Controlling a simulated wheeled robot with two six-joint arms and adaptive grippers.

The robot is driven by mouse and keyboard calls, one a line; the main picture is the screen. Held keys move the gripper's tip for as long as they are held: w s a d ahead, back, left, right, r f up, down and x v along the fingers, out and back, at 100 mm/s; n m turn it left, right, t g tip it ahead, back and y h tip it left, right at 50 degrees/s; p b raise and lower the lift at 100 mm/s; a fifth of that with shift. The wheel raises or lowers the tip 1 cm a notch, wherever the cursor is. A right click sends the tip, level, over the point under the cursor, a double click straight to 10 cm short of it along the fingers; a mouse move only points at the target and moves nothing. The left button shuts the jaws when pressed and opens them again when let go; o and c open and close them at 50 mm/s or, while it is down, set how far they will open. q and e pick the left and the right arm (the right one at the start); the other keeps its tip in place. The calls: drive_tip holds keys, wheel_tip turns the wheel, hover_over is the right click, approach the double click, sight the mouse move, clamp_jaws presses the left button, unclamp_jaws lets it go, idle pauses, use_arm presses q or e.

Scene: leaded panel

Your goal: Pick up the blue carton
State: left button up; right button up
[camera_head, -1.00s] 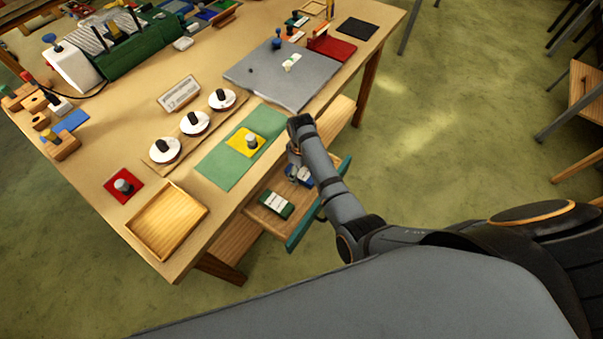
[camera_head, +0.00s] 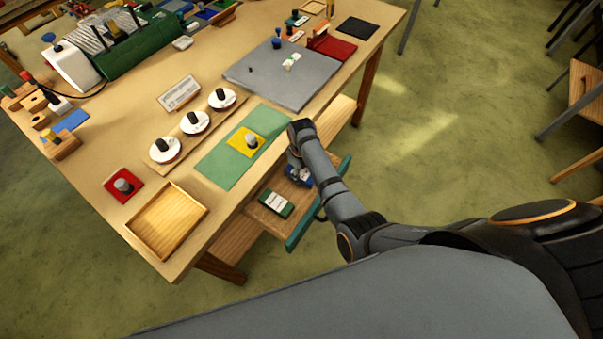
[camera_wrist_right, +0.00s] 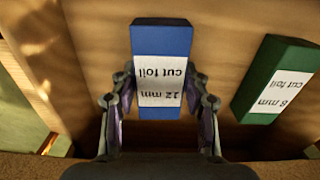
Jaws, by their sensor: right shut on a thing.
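The blue carton (camera_wrist_right: 161,38) has a white label reading "12 mm cut foil". It is in the middle of the right wrist view, between the two fingers of my right gripper (camera_wrist_right: 160,90), which is shut on it. In the head view the blue carton (camera_head: 299,175) shows partly beneath my right gripper (camera_head: 296,165), in the open drawer under the table. My arm hides some of it. I cannot tell whether it touches the drawer floor. My left gripper is not in view.
A green carton (camera_head: 276,203), labelled "8 mm cut foil" in the right wrist view (camera_wrist_right: 278,80), lies beside the blue one in the drawer. The drawer has a teal front (camera_head: 305,228). The table (camera_head: 150,105) above holds a green mat, a wooden tray and a grey board.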

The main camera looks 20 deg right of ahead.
sight(307, 180)
drive_tip(key=shift+r, duration=0.1)
drive_tip(key=shift+r+p, duration=0.25)
drive_tip(key=shift+p, duration=0.15)
drive_tip(key=r+p, duration=0.4)
drive_tip(key=p, duration=0.1)
drive_tip(key=shift+s+r, duration=0.1)
drive_tip(key=shift+s, duration=0.1)
drive_tip(key=s+r+p, duration=0.1)
drive_tip(key=p, duration=0.2)
drive_tip(key=s+r+p, duration=0.2)
drive_tip(key=p, duration=0.1)
drive_tip(key=shift+d+r+p, duration=0.25)
drive_tip(key=shift+d+p, duration=0.15)
drive_tip(key=s+d+r, duration=0.2)
drive_tip(key=s+r, duration=0.2)
drive_tip(key=s, duration=0.6)
drive_tip(key=shift+s+d+r, duration=0.15)
drive_tip(key=shift+s+r, duration=0.05)
drive_tip(key=shift+r, duration=0.1)
